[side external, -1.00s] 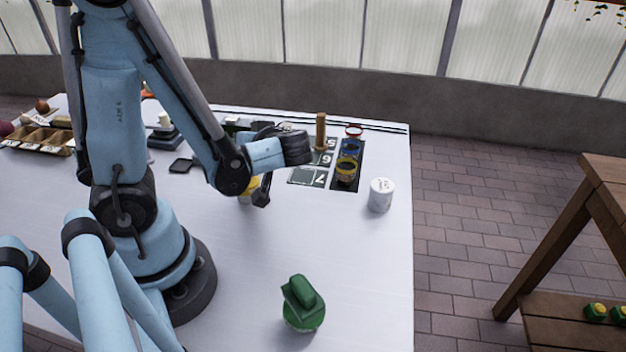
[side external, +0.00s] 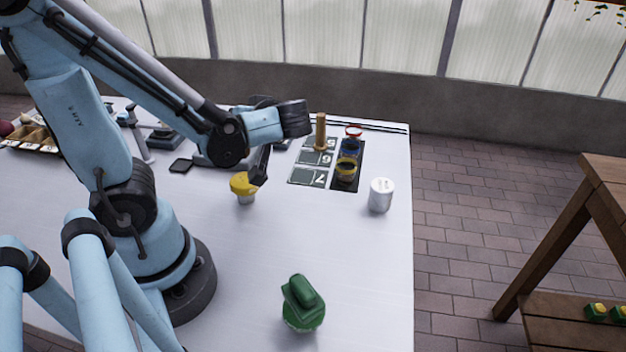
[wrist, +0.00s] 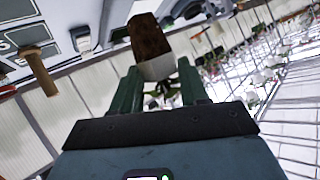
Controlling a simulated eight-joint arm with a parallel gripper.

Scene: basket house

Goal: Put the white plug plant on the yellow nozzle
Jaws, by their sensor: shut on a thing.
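My gripper (wrist: 157,95) has green fingers and is shut on a plug plant. The plug plant (wrist: 152,45) shows brown soil at its top, a pale white band below and green leaves between the fingers. It is tilted and clear of any surface. In the side view the fingers and plant are hidden by my wrist. A yellow cup-like piece with a pale lower part (side external: 244,187) stands on the table below my wrist. I cannot tell which of these is the nozzle.
A white canister (side external: 381,195) stands right, a green object (side external: 303,303) in front. The middle table is clear.

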